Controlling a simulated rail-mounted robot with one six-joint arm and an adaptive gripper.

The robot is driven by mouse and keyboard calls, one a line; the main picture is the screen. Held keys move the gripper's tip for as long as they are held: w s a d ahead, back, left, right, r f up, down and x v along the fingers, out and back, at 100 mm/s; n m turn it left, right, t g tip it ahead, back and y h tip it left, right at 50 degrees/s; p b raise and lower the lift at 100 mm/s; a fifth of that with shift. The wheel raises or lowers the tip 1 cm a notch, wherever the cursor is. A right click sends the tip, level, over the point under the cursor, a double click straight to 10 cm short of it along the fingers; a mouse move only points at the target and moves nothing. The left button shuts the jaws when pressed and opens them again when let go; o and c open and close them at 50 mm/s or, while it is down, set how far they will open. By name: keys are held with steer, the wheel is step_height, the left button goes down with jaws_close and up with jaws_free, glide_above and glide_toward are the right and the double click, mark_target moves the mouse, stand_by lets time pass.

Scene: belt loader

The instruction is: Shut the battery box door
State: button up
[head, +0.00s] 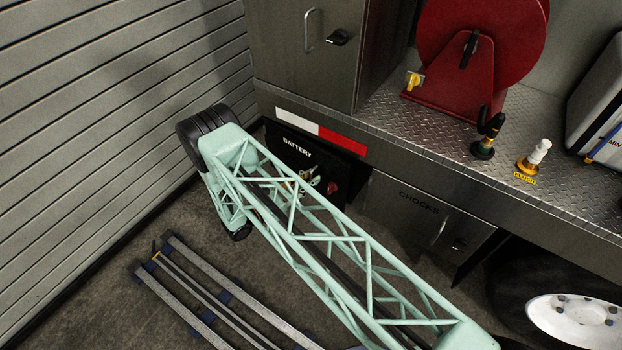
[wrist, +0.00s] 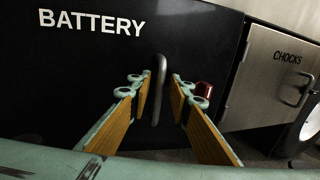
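The black battery box door (wrist: 75,80) fills much of the wrist view, with white BATTERY lettering at its upper left. Its upright dark bar handle (wrist: 159,90) shows between the two fingers of my gripper (wrist: 159,88), with visible room on both sides. The fingers have tan inner pads and are apart. I cannot tell how deep the handle sits between them. In the head view the door (head: 290,158) is low on the vehicle's side, and my arm's green lattice hides much of it and the handle.
A red knob (wrist: 204,89) is just right of the right finger. The steel CHOCKS locker (head: 420,207) is to the right. A slatted wall (head: 110,100) stands close on the left. Metal rails (head: 205,295) lie on the floor. A diamond-plate deck (head: 410,118) is above.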

steer(key=shift+w+d, duration=0.1)
steer(key=shift+d, duration=0.05)
jaws_close()
stand_by(0.4)
